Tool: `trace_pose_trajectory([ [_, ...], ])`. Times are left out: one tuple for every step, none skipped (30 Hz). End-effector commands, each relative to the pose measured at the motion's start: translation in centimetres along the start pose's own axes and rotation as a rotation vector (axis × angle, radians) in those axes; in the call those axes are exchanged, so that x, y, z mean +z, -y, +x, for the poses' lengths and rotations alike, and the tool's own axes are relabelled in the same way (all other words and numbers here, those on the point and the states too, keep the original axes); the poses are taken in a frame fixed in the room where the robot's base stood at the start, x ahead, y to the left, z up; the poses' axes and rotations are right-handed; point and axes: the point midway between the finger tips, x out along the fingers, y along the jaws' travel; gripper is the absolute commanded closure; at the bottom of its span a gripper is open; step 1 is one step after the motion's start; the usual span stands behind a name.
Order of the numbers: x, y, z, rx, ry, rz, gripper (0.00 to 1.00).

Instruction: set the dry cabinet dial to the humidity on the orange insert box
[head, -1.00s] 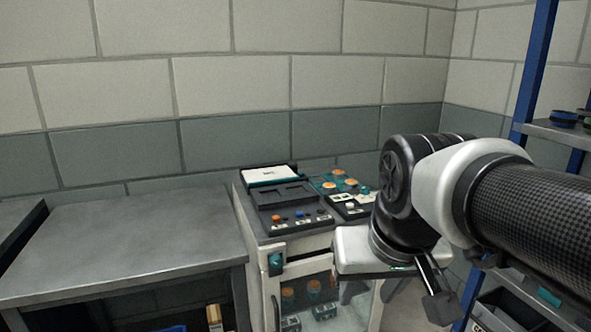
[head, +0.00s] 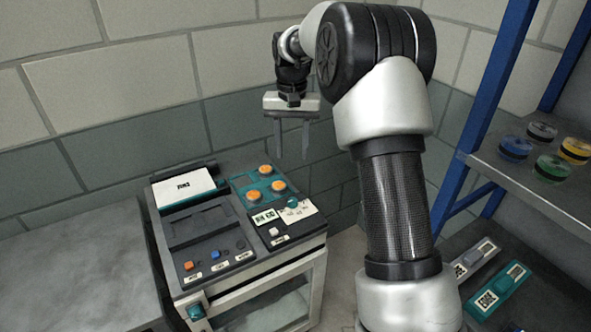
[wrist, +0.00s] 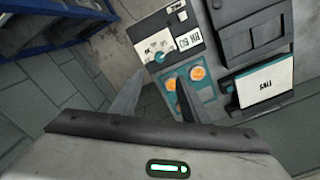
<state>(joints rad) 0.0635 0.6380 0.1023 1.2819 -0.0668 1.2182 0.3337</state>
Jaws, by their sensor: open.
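The dry cabinet (head: 235,297) stands low in the middle of the head view. Its teal dial (head: 292,203) sits on a white scale on the right of its top, beside a small display (head: 265,217) that seems to read RH 60. The white dial plate (wrist: 150,47) and the display (wrist: 189,40) also show in the wrist view. I cannot read the dial's setting. My gripper (head: 292,152) is open and empty, fingers down, above and behind the dial; it also shows in the wrist view (wrist: 160,80). I cannot make out an orange insert box.
Round orange pieces (head: 265,169) sit on a teal panel behind the dial. A white lid or sheet (head: 183,187) and coloured buttons (head: 188,265) are to the left. A grey bench (head: 75,270) adjoins the cabinet. A blue-framed shelf (head: 530,170) at right holds round tins and labelled boxes.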

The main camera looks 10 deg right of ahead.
Motion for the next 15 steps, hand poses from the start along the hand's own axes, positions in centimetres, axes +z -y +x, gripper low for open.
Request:
trace_pose_trajectory([
  [-0.2,0.1,0.1,0.0,0.006,0.003,0.59],
  [-0.3,0.1,0.3,0.001,0.007,0.004,0.59],
  [-0.3,0.1,0.6,0.001,0.009,0.005,0.59],
  [-0.3,0.1,0.9,0.001,0.01,0.005,0.59],
  [-0.3,0.1,1.2,0.001,0.01,0.006,0.59],
  [-0.2,0.1,1.7,0.001,0.011,0.006,0.59],
  [-0.2,0.1,2.1,0.001,0.01,0.006,0.59],
  [-0.2,0.1,2.6,0.001,0.011,0.006,0.59],
  [-0.2,0.1,3.4,0.001,0.012,0.006,0.59],
  [-0.2,0.1,4.0,0.001,0.012,0.006,0.59],
  [-0.1,0.1,4.7,0.001,0.013,0.006,0.59],
  [-0.2,0.1,5.5,0.001,0.012,0.006,0.59],
  [-0.1,0.1,6.2,0.001,0.012,0.005,0.59],
  [-0.1,0.1,6.9,0.001,0.012,0.005,0.59],
  [-0.1,0.1,7.8,0.002,0.012,0.005,0.59],
])
